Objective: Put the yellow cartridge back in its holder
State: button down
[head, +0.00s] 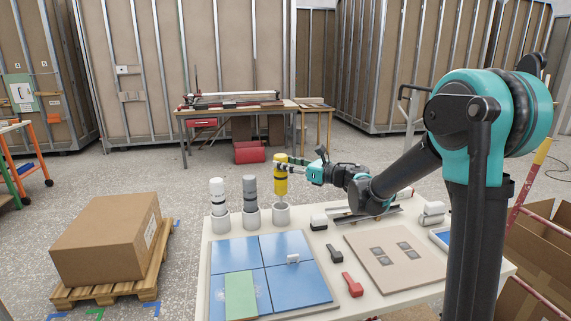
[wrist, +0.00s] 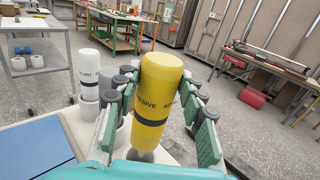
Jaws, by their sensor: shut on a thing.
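The yellow cartridge (head: 281,183), with a black band, is upright in my gripper (head: 290,169). In the wrist view the cartridge (wrist: 160,85) stands between the two green-padded fingers, which are shut on it. In the head view its lower end is directly over the rightmost white cup holder (head: 281,215), close to the rim. I cannot tell whether its tip is inside the cup. The white cartridge (head: 217,194) and the grey cartridge (head: 250,190) stand upright in the two cups to the left.
The worktable carries blue tiles (head: 232,258), a green tile (head: 240,295), a beige board (head: 395,256), a red-handled tool (head: 352,285) and a black-handled tool (head: 334,253). A cardboard box (head: 105,240) sits on a pallet to the left. The grey cartridge stands close beside the rightmost cup.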

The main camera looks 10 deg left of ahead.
aim_at(286, 181)
jog(key=shift+f, duration=3.35)
dwell(2.1)
jog(key=c, duration=0.8)
grip_release()
jog(key=shift+c, duration=0.2)
jog(key=shift+o, duration=0.3)
jog(key=shift+o, duration=1.3)
jog(key=shift+r, duration=2.95)
jog(key=shift+s, duration=0.1)
